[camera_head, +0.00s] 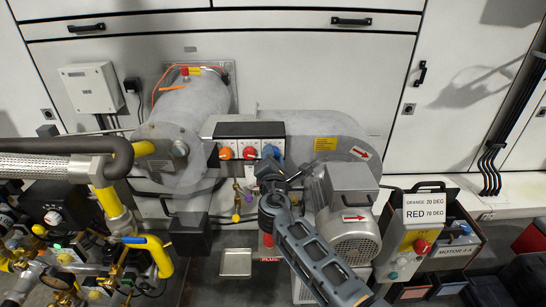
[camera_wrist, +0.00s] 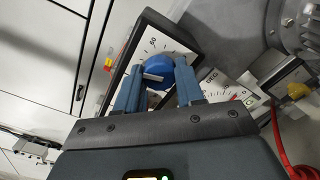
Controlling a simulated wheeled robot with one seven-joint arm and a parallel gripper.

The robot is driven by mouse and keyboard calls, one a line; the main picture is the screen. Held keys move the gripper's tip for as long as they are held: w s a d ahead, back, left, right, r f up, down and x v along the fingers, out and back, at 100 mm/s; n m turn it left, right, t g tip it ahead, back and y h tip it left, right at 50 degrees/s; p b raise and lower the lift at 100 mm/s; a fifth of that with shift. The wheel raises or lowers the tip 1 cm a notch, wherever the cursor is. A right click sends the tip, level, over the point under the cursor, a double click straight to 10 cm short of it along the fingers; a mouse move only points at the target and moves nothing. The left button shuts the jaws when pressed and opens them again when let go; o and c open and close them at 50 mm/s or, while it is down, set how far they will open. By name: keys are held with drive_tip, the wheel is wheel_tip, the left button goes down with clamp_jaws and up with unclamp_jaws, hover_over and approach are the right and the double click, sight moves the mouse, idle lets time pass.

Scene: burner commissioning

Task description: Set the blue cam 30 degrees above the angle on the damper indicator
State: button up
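The blue cam (camera_head: 270,151) is the rightmost of three knobs on the burner's panel, beside the red cam (camera_head: 249,153) and the orange cam (camera_head: 226,153). My gripper (camera_head: 270,168) is right at the blue cam. In the wrist view, the blue cam (camera_wrist: 158,72) lies between the two spread fingers of my gripper (camera_wrist: 160,68); whether they grip it or only surround it is unclear. A pale pointer bar crosses the cam, and a dial plate lies behind it. A second white scale marked DEG (camera_wrist: 224,88), perhaps the damper indicator, sits at right; its reading is too small to tell.
A sign (camera_head: 424,205) reads ORANGE 20 DEG and RED 70 DEG. A motor (camera_head: 350,215) stands right of my arm. Yellow gas pipes (camera_head: 150,252) and valves crowd the left. In the wrist view, a red cable (camera_wrist: 280,145) hangs at lower right.

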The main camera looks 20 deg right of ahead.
drive_tip(key=o, duration=0.5)
drive_tip(key=shift+c, duration=0.2)
drive_tip(key=p+v, duration=0.1)
drive_tip(key=v, duration=0.7)
